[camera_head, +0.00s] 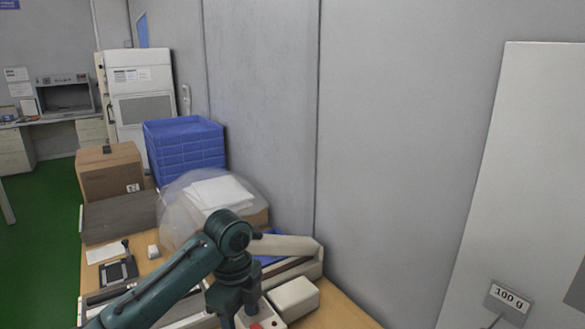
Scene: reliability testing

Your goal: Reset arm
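A dark teal jointed arm (168,285) rises from the bottom left to a round joint (232,232). From this joint, a thick teal part hangs down to the lower edge of the picture. I cannot tell whether this arm is mine or part of a device on the table. No gripper fingertips show in the head view, and the lower end of the hanging part is cut off. A pale box-like device (293,297) and a base with a red button stand right beside the hanging part.
A wooden table (345,314) carries a cardboard box (110,172), stacked blue crates (185,147), a clear dome (172,205) around white sheets and a black device (118,271). Grey walls close off the back.

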